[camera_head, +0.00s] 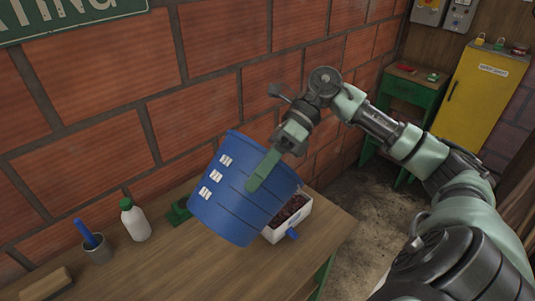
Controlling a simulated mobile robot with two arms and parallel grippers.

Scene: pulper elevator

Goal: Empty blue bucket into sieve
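The blue bucket (230,205) is tilted above the wooden table, with several white labels on its side. Its inside does not show. My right gripper (264,170) is at the bucket's upper side, with one green finger lying flat against the outside wall. The other finger is hidden, and the gripper appears shut on the bucket. A white box (275,236) with dark red contents stands on the table, partly hidden behind the bucket. I cannot make out a sieve for certain. My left gripper is not in view.
On the table (160,270) stand a white bottle with a green cap (135,222), a grey cup with a blue handle (97,250) and a wooden block (45,284). A green object (178,211) lies behind the bucket. A brick wall backs the table. A yellow cabinet (484,95) stands far right.

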